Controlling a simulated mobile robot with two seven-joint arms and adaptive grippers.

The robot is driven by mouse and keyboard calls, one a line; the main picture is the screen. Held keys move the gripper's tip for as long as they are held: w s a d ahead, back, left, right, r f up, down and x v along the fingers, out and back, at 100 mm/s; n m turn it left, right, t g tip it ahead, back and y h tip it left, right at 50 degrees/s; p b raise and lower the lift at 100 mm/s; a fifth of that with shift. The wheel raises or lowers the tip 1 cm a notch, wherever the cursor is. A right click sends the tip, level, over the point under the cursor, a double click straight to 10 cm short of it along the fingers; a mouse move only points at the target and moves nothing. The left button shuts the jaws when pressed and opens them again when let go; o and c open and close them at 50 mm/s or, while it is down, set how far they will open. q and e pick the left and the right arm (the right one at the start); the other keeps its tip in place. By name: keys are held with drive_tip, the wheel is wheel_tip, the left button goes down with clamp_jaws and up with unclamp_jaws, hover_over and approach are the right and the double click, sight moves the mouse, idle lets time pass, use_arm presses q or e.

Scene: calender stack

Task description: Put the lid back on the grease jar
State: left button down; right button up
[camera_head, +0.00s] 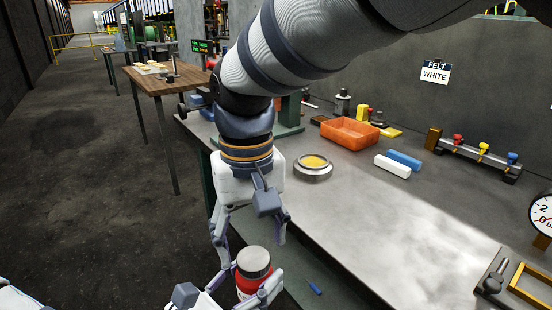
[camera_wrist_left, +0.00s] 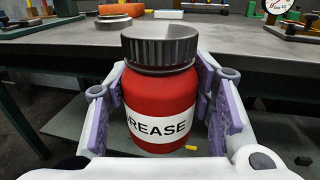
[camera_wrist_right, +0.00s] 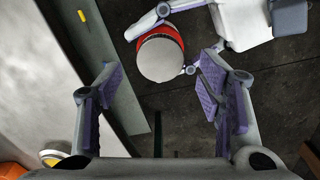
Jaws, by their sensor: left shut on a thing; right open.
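The red grease jar (camera_head: 246,285) is upright between the fingers of my left gripper (camera_head: 250,296), in front of the workbench. In the left wrist view the jar (camera_wrist_left: 158,100) shows a white label reading "REASE". The ribbed dark grey lid (camera_wrist_left: 160,48) sits level on top of the jar; I cannot tell whether it is screwed tight. My left gripper (camera_wrist_left: 160,120) is shut on the jar body. My right gripper (camera_head: 250,238) is open and empty above the lid, its fingers pointing down. In the right wrist view the lid (camera_wrist_right: 161,59) lies beyond the open fingertips, apart from them.
The grey workbench (camera_head: 345,210) is right of the jar. It carries a round metal dish with yellow content (camera_head: 313,165), an orange bin (camera_head: 349,135), white (camera_head: 392,166) and blue (camera_head: 404,159) blocks, and a valve rack (camera_head: 480,158). A small blue item (camera_head: 315,289) lies below the bench top.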

sight(253, 258)
drive_tip(key=shift+r, duration=0.8)
drive_tip(key=shift+c, duration=0.2)
drive_tip(key=shift+s+a+r+n, duration=0.1)
drive_tip(key=shift+s+n, duration=0.1)
drive_tip(key=shift+n, duration=0.4)
drive_tip(key=shift+s+a+r+n, duration=0.1)
drive_tip(key=shift+s+n, duration=0.05)
drive_tip(key=shift+n, duration=0.45)
drive_tip(key=r+n, duration=0.1)
drive_tip(key=n, duration=0.4)
drive_tip(key=r+n, duration=0.1)
drive_tip(key=n, duration=0.2)
drive_tip(key=shift+w+d+r+n, duration=0.1)
drive_tip(key=shift+w+r+n, duration=0.1)
drive_tip(key=shift+r+n, duration=0.1)
drive_tip(key=shift+w+r+n, duration=0.15)
drive_tip(key=shift+r+n, duration=0.1)
drive_tip(key=shift+n, duration=0.25)
wheel_tip(253, 258, down, 8)
drive_tip(key=shift+f, duration=0.1)
